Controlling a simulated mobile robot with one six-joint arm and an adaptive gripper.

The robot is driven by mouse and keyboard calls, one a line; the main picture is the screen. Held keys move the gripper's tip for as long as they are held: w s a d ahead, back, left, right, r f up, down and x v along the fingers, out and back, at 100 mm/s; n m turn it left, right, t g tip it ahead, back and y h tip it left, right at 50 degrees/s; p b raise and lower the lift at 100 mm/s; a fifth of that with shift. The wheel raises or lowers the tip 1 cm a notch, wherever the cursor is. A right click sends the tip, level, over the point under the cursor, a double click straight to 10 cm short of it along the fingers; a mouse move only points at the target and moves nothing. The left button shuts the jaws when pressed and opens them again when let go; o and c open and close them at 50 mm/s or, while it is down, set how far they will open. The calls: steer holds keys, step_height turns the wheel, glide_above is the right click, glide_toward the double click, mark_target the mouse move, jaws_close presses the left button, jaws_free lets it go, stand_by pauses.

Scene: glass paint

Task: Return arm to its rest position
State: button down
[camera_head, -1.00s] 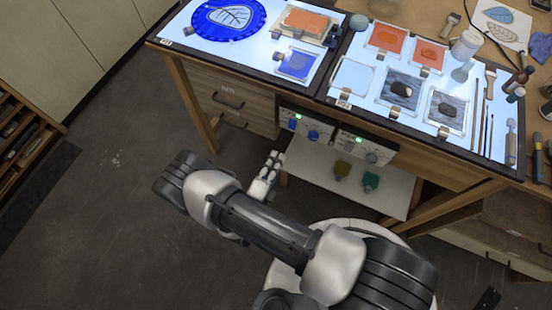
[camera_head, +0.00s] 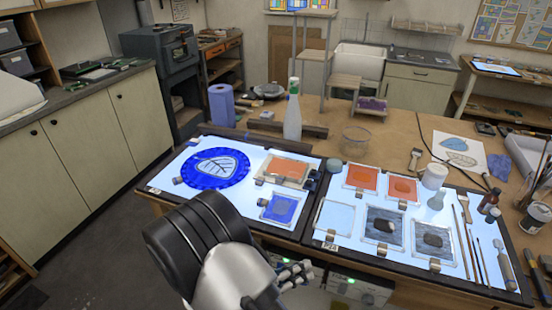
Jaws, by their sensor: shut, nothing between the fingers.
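My gripper (camera_head: 297,272) is at the bottom middle of the head view, at the end of my bent white and black arm. It is shut and empty. In the picture it lies just below the front edge of the lit worktop (camera_head: 303,238), seemingly on the near side of it; the exact gap cannot be told. Part of the arm is cut off by the bottom of the picture.
On the lit top are a blue disc with a leaf drawing (camera_head: 215,168), several framed glass panes, jars and brushes. A white bottle (camera_head: 292,112) and a blue roll (camera_head: 221,104) stand behind. Open floor (camera_head: 100,235) lies left of the table.

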steer(key=s+d+r+m+g+y, duration=0.3)
steer(key=s+d+r+m+g, duration=0.15)
steer(key=r+m, duration=0.3)
steer(key=s+d+r+m+g+y, duration=0.2)
steer(key=s+d+r+m+g, duration=0.3)
steer(key=m, duration=0.4)
steer(key=s+a+r+m+t+y, duration=0.2)
steer(key=s+r+m+t+y, duration=0.5)
steer(key=m, duration=0.9)
step_height(320, 180, up, 3)
steer(key=shift+s+r+y, duration=0.1)
steer(key=shift+s+y, duration=0.6)
steer(key=shift+y, duration=0.3)
